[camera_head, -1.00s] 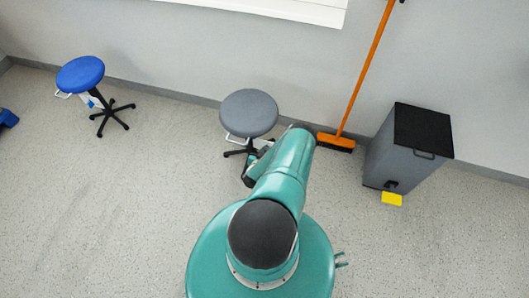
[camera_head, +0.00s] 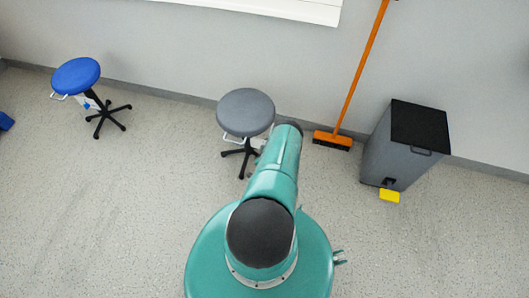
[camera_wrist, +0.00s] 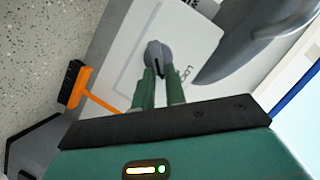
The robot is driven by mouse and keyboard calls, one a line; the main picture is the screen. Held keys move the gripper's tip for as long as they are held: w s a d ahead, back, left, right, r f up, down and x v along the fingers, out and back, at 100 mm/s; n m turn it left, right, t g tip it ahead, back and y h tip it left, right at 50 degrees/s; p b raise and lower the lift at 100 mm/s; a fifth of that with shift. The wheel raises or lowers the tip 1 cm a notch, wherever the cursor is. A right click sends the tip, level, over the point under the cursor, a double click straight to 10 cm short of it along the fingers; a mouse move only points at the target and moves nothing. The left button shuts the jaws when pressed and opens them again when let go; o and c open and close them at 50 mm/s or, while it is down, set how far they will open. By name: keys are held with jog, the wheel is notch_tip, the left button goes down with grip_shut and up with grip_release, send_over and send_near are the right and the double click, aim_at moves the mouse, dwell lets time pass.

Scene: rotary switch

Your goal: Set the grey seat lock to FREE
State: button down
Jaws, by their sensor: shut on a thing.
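The grey stool (camera_head: 246,112) stands against the wall in the head view, on a dark legged base. In the wrist view, a white plate (camera_wrist: 122,50) carries a small grey knob (camera_wrist: 156,53) with a dark slot on its near side. Dark lettering beside the knob and at the plate's far edge is too small and partly cut off to read surely. My gripper (camera_wrist: 159,76) is shut on the knob, its two green fingers on either side of its near end. In the head view my gripper is hidden behind my arm.
A blue stool (camera_head: 76,76) stands at left. An orange broom (camera_head: 361,75) leans on the wall right of the grey stool. A dark grey bin (camera_head: 393,155) with a yellow pedal (camera_head: 389,195) stands farther right. Floor between the stools is clear.

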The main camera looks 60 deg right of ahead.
jog(key=shift+s+f+m+t, duration=0.15)
jog(key=shift+m+t, duration=0.2)
jog(key=shift+m, duration=0.2)
jog(key=shift+s+f+m+t, duration=0.1)
jog(key=shift+m+t, duration=0.25)
jog(key=shift+m, duration=0.2)
jog(key=c, duration=1.4)
grip_release()
jog(key=shift+c, duration=0.2)
jog(key=v, duration=1.3)
jog(key=shift+a+f, duration=0.2)
jog(key=shift+a, duration=0.2)
jog(key=shift+s, duration=0.1)
